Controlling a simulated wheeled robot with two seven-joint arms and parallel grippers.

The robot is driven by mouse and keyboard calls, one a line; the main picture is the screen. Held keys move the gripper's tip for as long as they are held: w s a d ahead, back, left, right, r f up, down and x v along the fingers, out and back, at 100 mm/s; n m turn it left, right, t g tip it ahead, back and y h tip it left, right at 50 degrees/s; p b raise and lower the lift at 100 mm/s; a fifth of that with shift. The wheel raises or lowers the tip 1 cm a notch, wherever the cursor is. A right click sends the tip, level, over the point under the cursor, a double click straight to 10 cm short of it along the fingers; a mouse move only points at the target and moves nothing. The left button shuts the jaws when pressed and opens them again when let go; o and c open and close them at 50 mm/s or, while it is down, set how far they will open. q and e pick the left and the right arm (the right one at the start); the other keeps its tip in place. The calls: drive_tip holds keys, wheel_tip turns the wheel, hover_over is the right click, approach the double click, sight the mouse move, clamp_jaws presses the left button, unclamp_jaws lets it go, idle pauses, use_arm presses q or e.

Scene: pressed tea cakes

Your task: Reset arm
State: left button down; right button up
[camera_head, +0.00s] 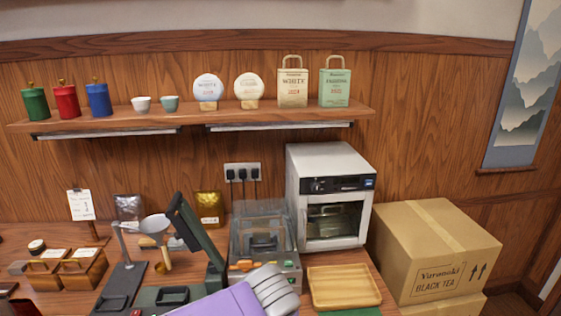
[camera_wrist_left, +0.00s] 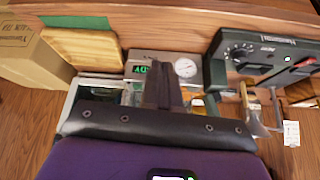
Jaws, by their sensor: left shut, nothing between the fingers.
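In the left wrist view my left gripper (camera_wrist_left: 163,82) has its dark fingers together and holds nothing. My right gripper is in neither view.
A wooden tray (camera_head: 343,286) lies right of my arm, before a white oven (camera_head: 329,197). Cardboard boxes (camera_head: 433,240) stand at the right. A shelf (camera_head: 190,118) holds canisters, cups and packaged tea.

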use_arm(q)
drive_tip(key=s+f+g+h, duration=0.3)
drive_tip(key=f+g, duration=0.2)
drive_tip(key=f, duration=2.1)
drive_tip(key=s+a+f+n, duration=0.1)
drive_tip(key=s+a+f, duration=0.3)
drive_tip(key=s+f, duration=0.3)
drive_tip(key=s+a+f+n+h, duration=0.1)
drive_tip(key=s+a+f+n, duration=0.1)
drive_tip(key=s+a+f, duration=0.2)
drive_tip(key=s+f, duration=0.3)
drive_tip(key=f, duration=0.3)
drive_tip(key=shift+a+f+p, duration=0.15)
drive_tip(key=shift+f+p, duration=0.15)
drive_tip(key=shift+p, duration=0.05)
